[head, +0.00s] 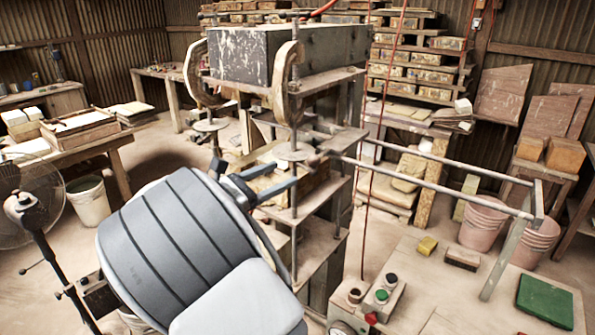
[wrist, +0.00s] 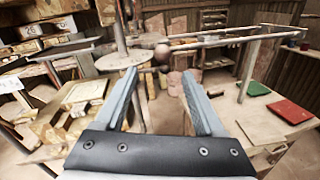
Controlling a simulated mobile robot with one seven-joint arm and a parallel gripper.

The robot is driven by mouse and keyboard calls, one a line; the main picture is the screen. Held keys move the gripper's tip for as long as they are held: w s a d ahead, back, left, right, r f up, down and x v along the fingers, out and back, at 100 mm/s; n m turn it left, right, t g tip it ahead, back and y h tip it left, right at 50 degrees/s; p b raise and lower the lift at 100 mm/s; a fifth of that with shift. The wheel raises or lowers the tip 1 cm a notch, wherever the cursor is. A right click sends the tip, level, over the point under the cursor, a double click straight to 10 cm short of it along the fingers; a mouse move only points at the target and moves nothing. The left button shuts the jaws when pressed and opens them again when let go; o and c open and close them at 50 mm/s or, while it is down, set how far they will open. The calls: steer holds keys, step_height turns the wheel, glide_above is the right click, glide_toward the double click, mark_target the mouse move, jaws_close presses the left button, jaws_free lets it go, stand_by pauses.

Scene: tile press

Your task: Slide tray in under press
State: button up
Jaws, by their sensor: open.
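The press (head: 284,50) stands in the middle of the head view, a heavy block on a frame with rusty clamps and upright rods. On its lower bed lies a yellowish wooden tray (head: 312,183), partly hidden by a rod and my gripper. In the wrist view a pale wooden tray-like piece (wrist: 84,92) lies left of my fingers. My gripper (head: 286,172) is open and empty beside the press bed. In the wrist view my gripper (wrist: 160,73) points toward a round-knobbed bar end, seen between the fingertips; contact cannot be told.
A metal rail frame (head: 440,178) runs right from the press above a worktable (head: 455,315). A control box (head: 378,297) and a green pad (head: 545,300) are on that table. A fan (head: 30,205) and a bucket (head: 88,201) stand at the left. Some floor is clear behind my arm.

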steer(key=v, duration=0.6)
steer(key=shift+s+a+b, duration=0.25)
steer(key=shift+a+b, duration=0.05)
steer(key=shift+b, duration=0.05)
steer(key=s+d+f+m+g+y, duration=0.15)
steer(key=s+d+m+g, duration=0.3)
steer(key=d, duration=0.65)
steer(key=s+d+m+g+y, duration=0.3)
steer(key=d+m+g, duration=0.25)
steer(key=d, duration=0.55)
steer(key=s+d+m+t+y, duration=0.2)
steer(key=s+d+m+y, duration=0.2)
steer(key=s+m+y, duration=0.4)
steer(key=s+m, duration=0.6)
steer(key=s, duration=0.5)
steer(key=shift+s+m+t, duration=0.2)
steer(key=shift+m+t, duration=0.2)
steer(key=shift+r, duration=0.2)
